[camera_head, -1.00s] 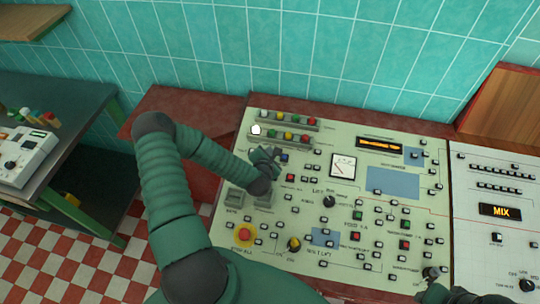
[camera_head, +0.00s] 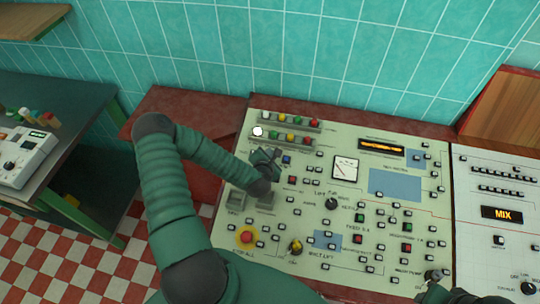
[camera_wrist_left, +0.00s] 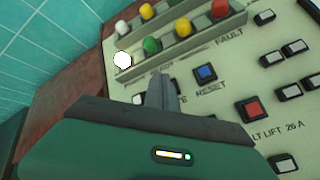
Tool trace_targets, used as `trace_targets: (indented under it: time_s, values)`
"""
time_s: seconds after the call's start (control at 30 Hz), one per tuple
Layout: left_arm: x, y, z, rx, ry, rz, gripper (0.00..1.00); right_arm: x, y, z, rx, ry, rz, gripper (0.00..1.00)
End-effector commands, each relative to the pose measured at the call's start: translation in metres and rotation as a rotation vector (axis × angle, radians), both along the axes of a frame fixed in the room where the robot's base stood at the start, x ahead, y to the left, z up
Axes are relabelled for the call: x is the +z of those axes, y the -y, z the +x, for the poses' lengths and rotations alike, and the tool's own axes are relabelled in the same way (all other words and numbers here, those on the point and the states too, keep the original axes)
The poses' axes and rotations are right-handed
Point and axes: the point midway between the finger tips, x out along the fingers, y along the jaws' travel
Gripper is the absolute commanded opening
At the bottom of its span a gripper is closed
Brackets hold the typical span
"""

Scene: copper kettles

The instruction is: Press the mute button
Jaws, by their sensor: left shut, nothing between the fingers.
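My left gripper (camera_head: 266,157) is shut and empty over the upper left of the pale green control panel (camera_head: 330,225). In the left wrist view its fingertips (camera_wrist_left: 163,78) are just left of the blue button (camera_wrist_left: 205,73) labelled RESET. A label ending in "TE" is partly covered by the fingers; the button belonging to it is mostly hidden, and I cannot tell whether the fingers touch it. A white lamp (camera_wrist_left: 122,60) glows at the left end of the lower lamp row.
Two lamp rows (camera_head: 290,120) stand beyond the gripper. A red button (camera_head: 292,180) and a yellow-ringed red knob (camera_head: 247,237) are nearby. A second panel (camera_head: 500,215) with a MIX display adjoins on the right. A tiled wall (camera_head: 350,60) rises behind.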

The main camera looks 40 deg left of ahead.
Motion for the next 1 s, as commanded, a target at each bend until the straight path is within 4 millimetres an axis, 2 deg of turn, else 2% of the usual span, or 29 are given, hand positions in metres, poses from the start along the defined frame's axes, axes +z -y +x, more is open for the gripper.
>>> trace_targets:
  time_s: [0.67, 1.0]
  values:
    - [-0.0002, 0.0, 0.0, 0.0, 0.0, 0.0, 0.0, -0.0002, 0.0, 0.0, 0.0, 0.0, 0.0, 0.36]
    - [-0.0082, -0.0026, 0.0004, -0.001, 0.0, -0.001, 0.0, -0.0052, -0.0001, 0.0, 0.0, 0.0, 0.0, 0.36]
